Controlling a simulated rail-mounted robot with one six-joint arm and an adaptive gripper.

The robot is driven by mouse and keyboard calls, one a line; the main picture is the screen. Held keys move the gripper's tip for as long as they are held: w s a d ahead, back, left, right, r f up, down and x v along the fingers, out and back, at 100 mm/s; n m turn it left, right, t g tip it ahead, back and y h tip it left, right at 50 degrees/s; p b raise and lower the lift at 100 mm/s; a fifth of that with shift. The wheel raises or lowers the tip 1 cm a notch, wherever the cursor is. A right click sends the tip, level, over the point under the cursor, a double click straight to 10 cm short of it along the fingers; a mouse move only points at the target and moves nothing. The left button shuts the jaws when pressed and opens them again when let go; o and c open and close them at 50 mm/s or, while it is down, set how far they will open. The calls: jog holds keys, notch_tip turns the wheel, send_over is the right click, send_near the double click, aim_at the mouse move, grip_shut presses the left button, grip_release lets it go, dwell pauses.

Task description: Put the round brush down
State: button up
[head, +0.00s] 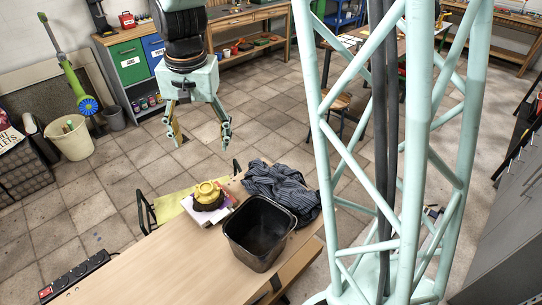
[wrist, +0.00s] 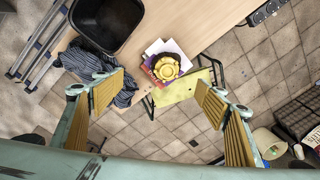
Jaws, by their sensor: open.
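The round brush (head: 207,195), with a yellow top and dark bristles, rests on a small stack of books or papers (head: 222,213) at the end of the wooden bench. In the wrist view the brush (wrist: 166,67) is seen from above, yellow top up, on the white and purple stack (wrist: 152,49). My gripper (head: 203,138) hangs above the bench end with its fingers spread wide. It is empty and clear of the brush. In the wrist view the brush shows beyond the open fingertips (wrist: 160,85).
A black bin (head: 238,237) and a dark striped cloth (head: 280,185) are beside the stack on the wooden bench (head: 150,270). A yellow-green panel (head: 172,206) is at the bench end. A power strip (head: 75,278) lies at the bench's left. Tiled floor is open beyond.

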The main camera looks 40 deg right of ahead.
jog(key=s+r+n+t, duration=0.1)
jog(key=s+r+n, duration=0.2)
jog(key=s+r, duration=1)
jog(key=s+r+n, duration=0.2)
jog(key=s, duration=0.8)
jog(key=s+r+n+t, duration=0.1)
jog(key=s+r+n, duration=0.1)
jog(key=s, duration=0.8)
jog(key=shift+s+r+n+t, duration=0.15)
jog(key=shift+r+n+t, duration=0.2)
jog(key=shift+r, duration=0.25)
jog(key=shift+f+b, duration=0.5)
jog(key=shift+o, duration=0.3)
jog(key=shift+d, duration=0.1)
